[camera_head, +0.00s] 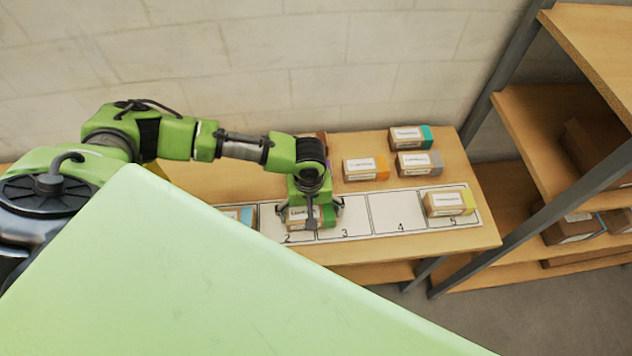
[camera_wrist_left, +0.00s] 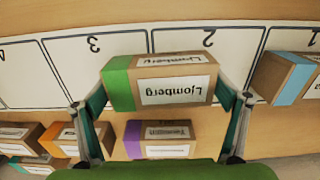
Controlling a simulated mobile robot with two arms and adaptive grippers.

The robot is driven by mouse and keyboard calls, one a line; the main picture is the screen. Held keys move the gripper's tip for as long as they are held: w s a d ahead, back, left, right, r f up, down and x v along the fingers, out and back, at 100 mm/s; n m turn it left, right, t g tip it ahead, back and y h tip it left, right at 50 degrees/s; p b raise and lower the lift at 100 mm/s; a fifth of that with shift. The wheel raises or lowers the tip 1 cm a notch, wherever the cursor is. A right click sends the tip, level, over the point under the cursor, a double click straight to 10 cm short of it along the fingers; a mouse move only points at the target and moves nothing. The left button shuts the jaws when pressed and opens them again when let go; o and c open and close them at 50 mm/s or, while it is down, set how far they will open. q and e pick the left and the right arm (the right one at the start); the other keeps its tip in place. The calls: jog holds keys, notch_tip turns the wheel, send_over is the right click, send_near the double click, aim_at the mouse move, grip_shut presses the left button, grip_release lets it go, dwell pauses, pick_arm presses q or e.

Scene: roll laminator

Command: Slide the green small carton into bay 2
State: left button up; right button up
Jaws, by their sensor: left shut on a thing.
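The green small carton, brown with a green end and a white "Ljomberg" label, sits between the fingers of my left gripper (camera_wrist_left: 160,104) in the left wrist view (camera_wrist_left: 175,84). Both fingers press on its ends, so the gripper is shut on it. In the head view my left gripper (camera_head: 311,212) partly covers the carton (camera_head: 297,215). The carton is over the numbered strip (camera_head: 396,212), across the line between bay 2 (camera_head: 272,227) and bay 3 (camera_head: 350,212), with its green end toward bay 3. I cannot tell whether it touches the strip. My right gripper is not in view.
A blue-banded carton (camera_wrist_left: 290,76) stands beside bay 2, in bay 1. A yellow-ended carton (camera_head: 450,203) is in bay 5; bay 4 (camera_head: 396,210) is empty. Behind the strip stand orange (camera_head: 365,168), grey (camera_head: 418,163), teal (camera_head: 409,138) and purple-ended (camera_wrist_left: 162,139) cartons. Shelving (camera_head: 550,130) is right.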

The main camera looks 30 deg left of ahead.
aim_at(286, 213)
pick_arm(q)
jog(key=shift+s+a+p, duration=0.5)
jog(key=shift+s+a, duration=0.05)
jog(key=shift+a, duration=0.25)
jog(key=shift+s+a+p, duration=0.45)
jog(key=shift+s+a, duration=0.1)
jog(key=shift+a, duration=0.25)
jog(key=shift+s+a+f+p, duration=0.1)
jog(key=shift+s+a+p, duration=0.25)
jog(key=shift+a, duration=0.25)
jog(key=shift+s+a+p, duration=0.3)
jog(key=shift+s+a, duration=0.05)
jog(key=shift+a, duration=0.2)
jog(key=o, duration=1)
jog(key=shift+w, duration=0.1)
jog(key=shift+d, duration=0.1)
notch_tip(286, 213, up, 2)
jog(key=p, duration=0.2)
jog(key=shift+p, duration=0.3)
jog(key=shift+r, duration=2.05)
